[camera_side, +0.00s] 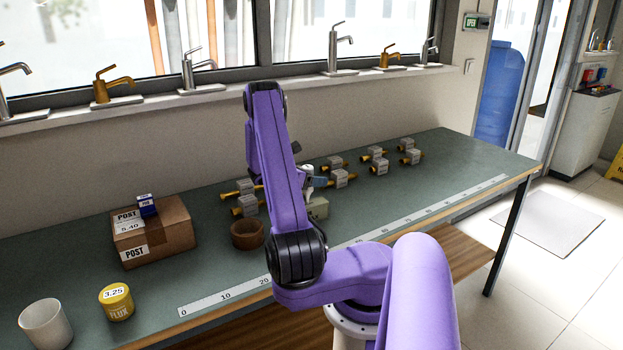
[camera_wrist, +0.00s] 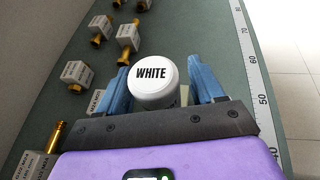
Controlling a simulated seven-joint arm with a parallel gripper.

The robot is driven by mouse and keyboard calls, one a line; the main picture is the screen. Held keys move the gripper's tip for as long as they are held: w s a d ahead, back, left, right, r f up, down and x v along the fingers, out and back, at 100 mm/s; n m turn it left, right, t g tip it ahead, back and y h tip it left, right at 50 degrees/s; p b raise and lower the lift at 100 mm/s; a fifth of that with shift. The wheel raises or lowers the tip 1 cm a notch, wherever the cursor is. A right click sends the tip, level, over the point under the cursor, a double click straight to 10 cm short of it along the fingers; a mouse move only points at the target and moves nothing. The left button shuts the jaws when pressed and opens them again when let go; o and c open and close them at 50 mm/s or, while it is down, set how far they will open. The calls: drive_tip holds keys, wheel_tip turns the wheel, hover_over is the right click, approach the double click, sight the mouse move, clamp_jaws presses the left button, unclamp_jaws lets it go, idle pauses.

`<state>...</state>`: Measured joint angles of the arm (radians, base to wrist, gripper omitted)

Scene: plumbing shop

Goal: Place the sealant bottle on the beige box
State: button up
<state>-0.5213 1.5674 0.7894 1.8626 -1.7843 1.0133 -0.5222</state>
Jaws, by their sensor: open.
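The sealant bottle shows in the wrist view as a round white cap (camera_wrist: 152,78) marked "WHITE", seen from above. It sits between the two blue fingers of my open gripper (camera_wrist: 158,66), with a gap visible on the right. In the side view a bit of the white bottle (camera_side: 307,171) shows by my blue fingers (camera_side: 319,181), mostly hidden by my arm. The beige box (camera_side: 319,208) is below it, partly hidden behind my arm. I cannot tell whether the bottle touches the box.
Several brass fittings with grey labelled blocks (camera_side: 340,178) stand around the gripper. A brown bowl (camera_side: 247,234), a cardboard box (camera_side: 152,232) with a small blue box (camera_side: 147,205) on top, a yellow flux tub (camera_side: 116,301) and a white cup (camera_side: 45,324) stand left. A ruler (camera_side: 350,243) lies along the front edge.

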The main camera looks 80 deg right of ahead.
drive_tip(key=shift+w+r, duration=0.1)
drive_tip(key=shift+r, duration=0.1)
drive_tip(key=w+a+r+t+y, duration=0.1)
drive_tip(key=w+a+r+t, duration=0.15)
drive_tip(key=w+a, duration=0.7)
drive_tip(key=w+a+r+t, duration=0.2)
drive_tip(key=w+a+r, duration=0.1)
drive_tip(key=w+a, duration=0.65)
drive_tip(key=a+t+y, duration=0.3)
drive_tip(key=a, duration=1)
drive_tip(key=s+a+y, duration=0.3)
drive_tip(key=s+a, duration=0.4)
drive_tip(key=s, duration=0.4)
drive_tip(key=s+a+n+y, duration=0.1)
drive_tip(key=s+a+y, duration=0.3)
drive_tip(key=s+a, duration=0.3)
drive_tip(key=s, duration=0.5)
drive_tip(key=shift+a+r+y, duration=0.15)
drive_tip(key=shift+r+y, duration=0.15)
drive_tip(key=shift+r, duration=0.05)
